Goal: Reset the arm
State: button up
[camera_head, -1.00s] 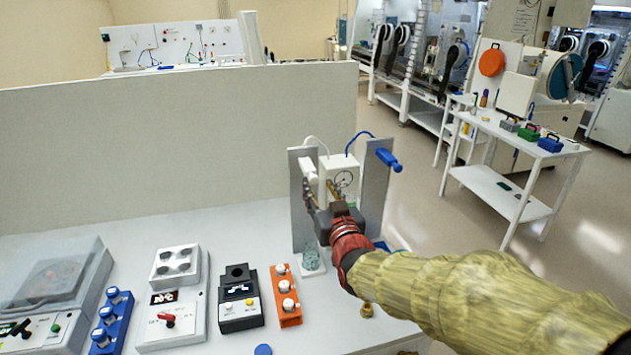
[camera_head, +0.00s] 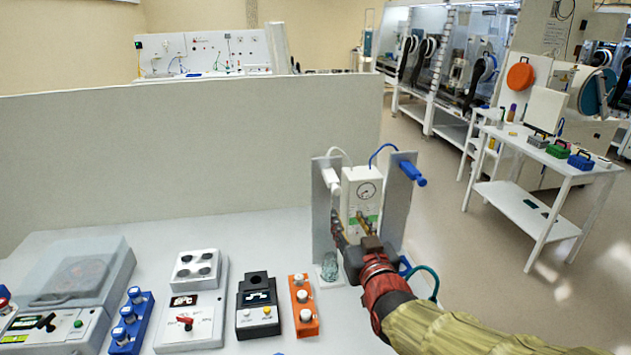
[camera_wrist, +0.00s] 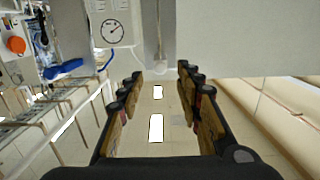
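My arm wears a yellow sleeve and a red cuff and reaches in from the lower right of the head view. My gripper (camera_head: 350,228) is in front of the white gauge box (camera_head: 362,190), between two grey upright panels. In the wrist view my gripper (camera_wrist: 160,92) has its two fingers well apart with nothing between them. The gauge box shows at the top left of that view (camera_wrist: 112,28). Whether the gripper touches the box or panels cannot be told.
The right grey panel (camera_head: 398,205) carries a blue handle (camera_head: 410,172). A clear glass item (camera_head: 329,267) stands below the gripper. An orange block (camera_head: 304,305), a black device (camera_head: 257,308) and a white device (camera_head: 190,318) are to the left. A low wall (camera_head: 180,150) runs behind.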

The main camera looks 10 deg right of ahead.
jog(key=s+f+g, duration=0.4)
jog(key=f+g, duration=0.1)
jog(key=f, duration=0.6)
jog(key=s+f+g, duration=0.4)
jog(key=s+g, duration=0.2)
jog(key=s, duration=0.8)
jog(key=s+r, duration=0.5)
jog(key=s, duration=0.5)
jog(key=shift+r+g, duration=0.2)
jog(key=shift+g, duration=0.1)
